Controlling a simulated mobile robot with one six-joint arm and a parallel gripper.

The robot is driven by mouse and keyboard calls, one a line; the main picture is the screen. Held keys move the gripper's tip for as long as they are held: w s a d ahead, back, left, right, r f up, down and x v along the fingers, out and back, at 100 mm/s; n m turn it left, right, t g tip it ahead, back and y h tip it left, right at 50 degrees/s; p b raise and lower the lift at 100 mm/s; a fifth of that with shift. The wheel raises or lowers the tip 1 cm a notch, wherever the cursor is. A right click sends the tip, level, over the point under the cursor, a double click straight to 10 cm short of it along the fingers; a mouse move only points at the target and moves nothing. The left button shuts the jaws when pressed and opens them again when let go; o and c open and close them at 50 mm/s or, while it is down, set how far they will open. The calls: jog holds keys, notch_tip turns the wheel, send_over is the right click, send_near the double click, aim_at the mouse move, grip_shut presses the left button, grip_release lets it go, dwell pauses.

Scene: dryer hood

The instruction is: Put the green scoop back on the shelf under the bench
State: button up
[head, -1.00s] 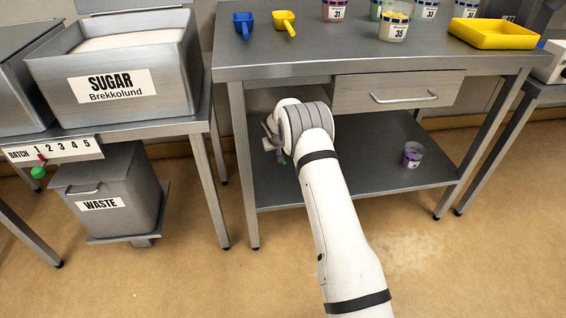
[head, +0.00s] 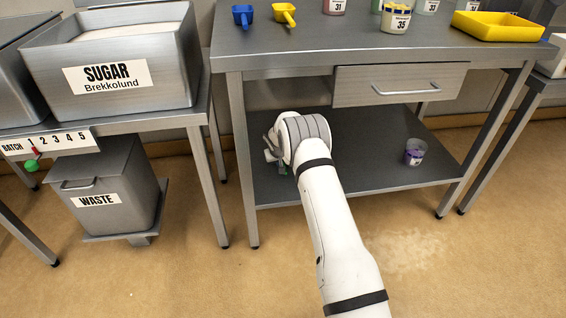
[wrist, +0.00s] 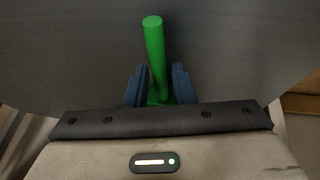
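The green scoop (wrist: 155,55) shows in the wrist view with its handle standing up between the two blue fingers. My gripper (wrist: 158,88) appears shut on it near the handle's lower end. The scoop's bowl is hidden behind the gripper body. In the head view my gripper reaches under the bench at the left part of the lower shelf (head: 345,175), with a bit of green at its tip. My wrist hides most of it there, and I cannot tell whether the scoop touches the shelf.
A purple-marked tub (head: 414,152) stands on the shelf's right side. The bench (head: 300,48) and its drawer (head: 400,87) overhang the shelf. Bench legs stand close to my arm's left. Blue (head: 242,15) and yellow (head: 285,14) scoops lie on top. A waste bin (head: 105,190) stands at left.

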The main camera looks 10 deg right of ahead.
jog(key=shift+o, duration=1.4)
jog(key=shift+r, duration=0.1)
jog(key=shift+r+p, duration=0.3)
jog(key=shift+r, duration=0.05)
jog(key=s+r+g+p, duration=0.1)
jog(key=s+r+p, duration=0.1)
jog(key=s+r, duration=0.7)
jog(key=s+r+p, duration=0.1)
jog(key=s+r, duration=0.3)
jog(key=r, duration=0.8)
jog(key=s+d+r, duration=0.1)
jog(key=s+r, duration=0.7)
jog(key=s, duration=0.5)
jog(key=s+r+g+y, duration=0.1)
jog(key=s+r, duration=0.1)
jog(key=s, duration=1.1)
jog(key=s+r+g+y, duration=0.1)
jog(key=s, duration=1.1)
jog(key=shift+s+a+r+g, duration=0.25)
jog(key=shift+s+r+g, duration=0.05)
jog(key=shift+s+r, duration=0.1)
